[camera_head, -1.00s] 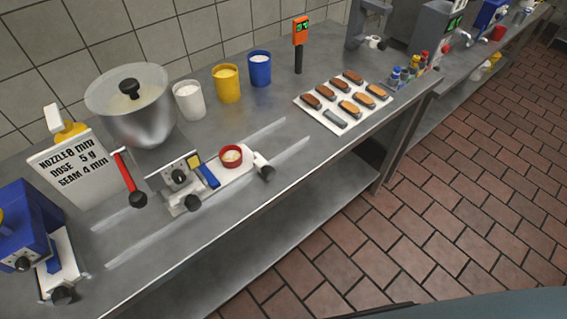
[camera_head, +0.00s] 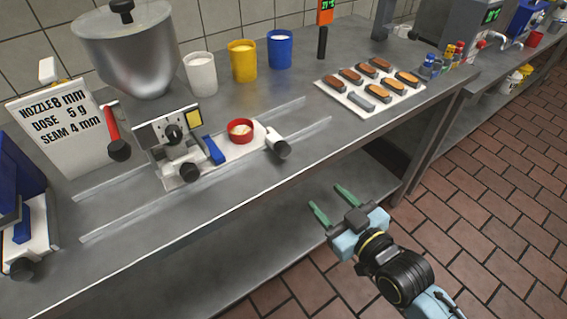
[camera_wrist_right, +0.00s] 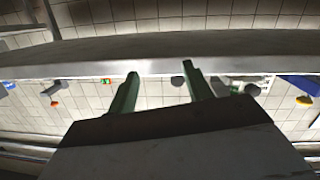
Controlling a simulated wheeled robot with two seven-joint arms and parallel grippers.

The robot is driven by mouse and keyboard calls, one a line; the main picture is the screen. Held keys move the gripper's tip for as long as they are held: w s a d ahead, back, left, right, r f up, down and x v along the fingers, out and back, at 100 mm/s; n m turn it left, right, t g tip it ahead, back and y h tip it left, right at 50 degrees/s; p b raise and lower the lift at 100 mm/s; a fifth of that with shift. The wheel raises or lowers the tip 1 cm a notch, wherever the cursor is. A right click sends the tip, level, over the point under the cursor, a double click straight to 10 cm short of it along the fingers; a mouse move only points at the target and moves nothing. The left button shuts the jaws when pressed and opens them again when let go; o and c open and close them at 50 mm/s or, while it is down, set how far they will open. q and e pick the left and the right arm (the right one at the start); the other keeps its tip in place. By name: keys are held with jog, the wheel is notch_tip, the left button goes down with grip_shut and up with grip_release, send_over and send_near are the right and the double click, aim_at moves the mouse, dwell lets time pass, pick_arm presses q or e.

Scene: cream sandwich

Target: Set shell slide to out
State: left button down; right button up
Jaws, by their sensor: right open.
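A white slide (camera_head: 240,148) sits on the worktop by two pale rails, with a red cup (camera_head: 240,131) on it and a dark-ended knob (camera_head: 278,145) at its right end. A unit with a black dial (camera_head: 173,134), a blue lever (camera_head: 213,150) and a black front knob (camera_head: 190,172) stands at its left. I cannot tell which part is named the shell slide. My right gripper (camera_head: 330,200) is open and empty, in front of the worktop edge and apart from the slide. Its green fingers also show in the right wrist view (camera_wrist_right: 162,72). My left gripper is not in view.
A steel hopper (camera_head: 130,55) and a sign board (camera_head: 65,125) stand at the left. White (camera_head: 201,75), yellow (camera_head: 243,62) and blue (camera_head: 280,50) cups stand behind. A tray (camera_head: 350,105) of éclair-like pieces lies at the right. The worktop's front edge (camera_head: 220,215) lies between gripper and slide.

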jog(key=n+y, duration=0.1)
jog(key=y, duration=0.1)
send_near(286, 153)
jog(key=v, duration=0.2)
jog(key=shift+t, duration=0.3)
jog(key=b+x, duration=0.1)
jog(key=x, duration=0.5)
jog(key=b+x, duration=0.2)
jog(key=x, duration=0.4)
jog(key=shift+a+f, duration=0.15)
jog(key=shift+f, duration=0.05)
jog(key=shift+w+a, duration=0.25)
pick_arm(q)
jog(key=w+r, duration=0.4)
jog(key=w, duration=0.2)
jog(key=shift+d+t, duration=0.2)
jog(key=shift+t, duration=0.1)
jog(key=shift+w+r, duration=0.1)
pick_arm(e)
grip_shut()
